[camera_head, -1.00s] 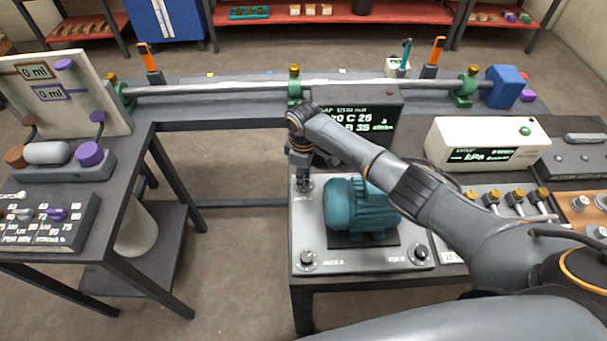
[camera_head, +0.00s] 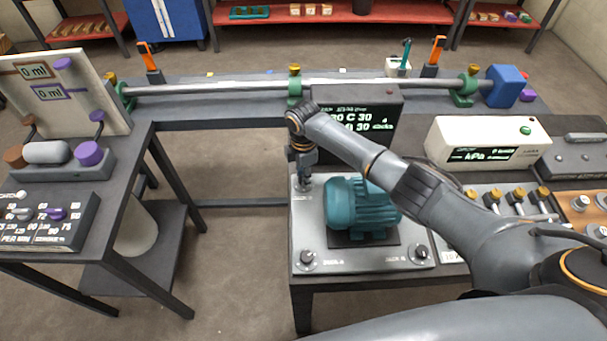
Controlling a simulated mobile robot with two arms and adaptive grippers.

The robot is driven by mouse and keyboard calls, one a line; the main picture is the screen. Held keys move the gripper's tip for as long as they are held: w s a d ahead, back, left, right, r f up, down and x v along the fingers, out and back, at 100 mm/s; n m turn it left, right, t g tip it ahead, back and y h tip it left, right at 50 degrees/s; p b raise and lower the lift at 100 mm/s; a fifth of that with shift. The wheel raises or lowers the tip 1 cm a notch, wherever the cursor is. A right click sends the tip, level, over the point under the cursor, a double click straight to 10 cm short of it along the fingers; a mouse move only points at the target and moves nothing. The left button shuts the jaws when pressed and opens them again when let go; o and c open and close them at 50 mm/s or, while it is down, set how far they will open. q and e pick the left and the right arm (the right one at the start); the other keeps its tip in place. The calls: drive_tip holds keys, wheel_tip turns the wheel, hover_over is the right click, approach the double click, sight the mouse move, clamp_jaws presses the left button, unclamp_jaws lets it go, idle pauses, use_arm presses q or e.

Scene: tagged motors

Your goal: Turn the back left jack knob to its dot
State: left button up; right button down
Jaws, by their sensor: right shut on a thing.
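The teal motor (camera_head: 358,207) sits on a light grey base plate (camera_head: 325,262) on the right-hand bench. My right gripper (camera_head: 304,185) points down at the plate's back left corner. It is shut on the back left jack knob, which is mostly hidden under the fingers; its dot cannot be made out. The front left jack knob (camera_head: 307,257) and the front right jack knob (camera_head: 421,251) show as dark knobs on pale discs. The back right corner is hidden behind my right arm. My left gripper is not in view.
A dark display box (camera_head: 355,112) with white digits stands just behind the plate. A white meter box (camera_head: 487,143) is to the right. A long shaft (camera_head: 230,88) on green supports runs along the back. Floor is open between the benches.

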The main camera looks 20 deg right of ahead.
drive_tip(key=shift+f, duration=0.1)
idle(0.3)
drive_tip(key=c, duration=1)
unclamp_jaws()
wheel_tip(320, 180, up, 12)
drive_tip(key=shift+r, duration=0.1)
